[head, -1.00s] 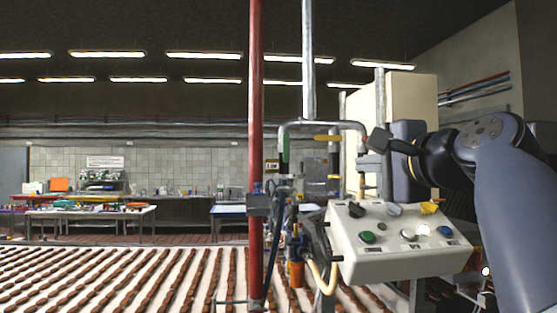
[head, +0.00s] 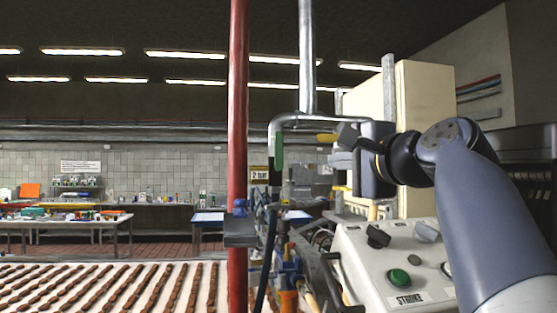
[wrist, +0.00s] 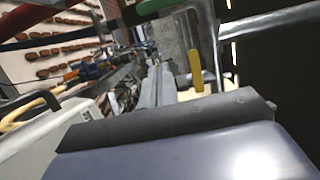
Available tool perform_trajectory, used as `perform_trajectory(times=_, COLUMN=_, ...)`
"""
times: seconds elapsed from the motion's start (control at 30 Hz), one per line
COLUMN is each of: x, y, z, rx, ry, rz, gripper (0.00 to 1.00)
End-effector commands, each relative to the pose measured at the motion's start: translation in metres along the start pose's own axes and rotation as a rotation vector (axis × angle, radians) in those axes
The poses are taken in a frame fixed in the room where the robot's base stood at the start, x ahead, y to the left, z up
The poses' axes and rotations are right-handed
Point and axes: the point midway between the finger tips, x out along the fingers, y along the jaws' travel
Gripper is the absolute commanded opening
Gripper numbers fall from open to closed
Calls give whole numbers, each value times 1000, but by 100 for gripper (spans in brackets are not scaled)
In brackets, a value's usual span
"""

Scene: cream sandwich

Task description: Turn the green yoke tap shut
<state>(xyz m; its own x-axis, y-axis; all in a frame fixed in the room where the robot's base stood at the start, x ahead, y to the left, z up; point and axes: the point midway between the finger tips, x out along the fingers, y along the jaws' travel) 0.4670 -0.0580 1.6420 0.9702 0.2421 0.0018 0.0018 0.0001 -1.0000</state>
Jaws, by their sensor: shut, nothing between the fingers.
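The green tap handle (head: 278,150) hangs along the upright pipe at the left end of the bent grey pipe in the head view. It points up and down there. A green handle also shows at the top edge of the wrist view (wrist: 157,6). My gripper (head: 338,160) is shut and empty, pointing left, to the right of the green handle and apart from it. In the wrist view its shut fingers (wrist: 153,84) reach toward the pipework. A yellow handle (head: 326,137) lies near my gripper in the head view, and right of the fingers in the wrist view (wrist: 196,70).
A red post (head: 237,120) stands left of the green handle. A control box (head: 385,265) with knobs and a green button sits below my arm. A cream cabinet (head: 427,110) stands behind it. A conveyor (head: 130,285) with rows of brown bars runs at lower left.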

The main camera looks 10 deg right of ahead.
Motion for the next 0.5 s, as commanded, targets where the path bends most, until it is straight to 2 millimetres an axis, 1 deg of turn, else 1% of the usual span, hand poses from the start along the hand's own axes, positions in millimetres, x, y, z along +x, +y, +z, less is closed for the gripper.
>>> perform_trajectory(times=0.1, x=25, y=-2, z=1, rx=3, ry=-7, rz=4, gripper=0)
perform_trajectory(times=0.37, x=82, y=-3, z=1, rx=2, ry=-6, rz=4, gripper=0)
perform_trajectory(times=0.5, x=83, y=-2, z=22, rx=0, ry=-5, rz=0, gripper=0)
